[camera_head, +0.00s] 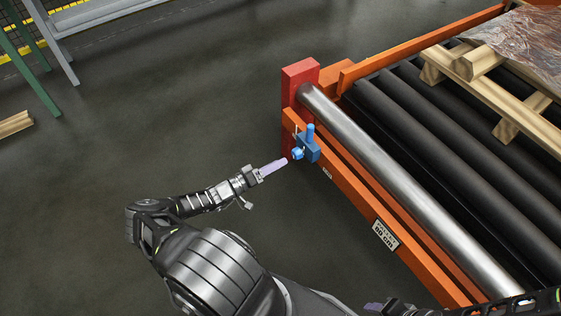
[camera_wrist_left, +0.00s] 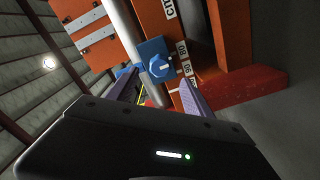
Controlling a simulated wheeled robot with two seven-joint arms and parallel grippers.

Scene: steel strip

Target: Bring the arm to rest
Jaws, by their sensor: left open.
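My left arm reaches in from the bottom of the head view, and its gripper (camera_head: 284,162) points at a blue box with a knob (camera_head: 308,149) on the orange conveyor frame. In the left wrist view the two purple fingers stand apart, with the blue box and its round knob (camera_wrist_left: 160,67) ahead between them. The gripper is open and nothing is held. Whether a fingertip touches the knob cannot be told. Part of my right gripper (camera_head: 374,307) shows at the bottom edge of the head view, mostly cut off.
The orange conveyor frame (camera_head: 350,205) carries a bright steel roller (camera_head: 390,170) and several black rollers. A red end post (camera_head: 299,76) stands at its corner. A wooden pallet (camera_head: 508,131) with a wrapped load lies on the rollers.

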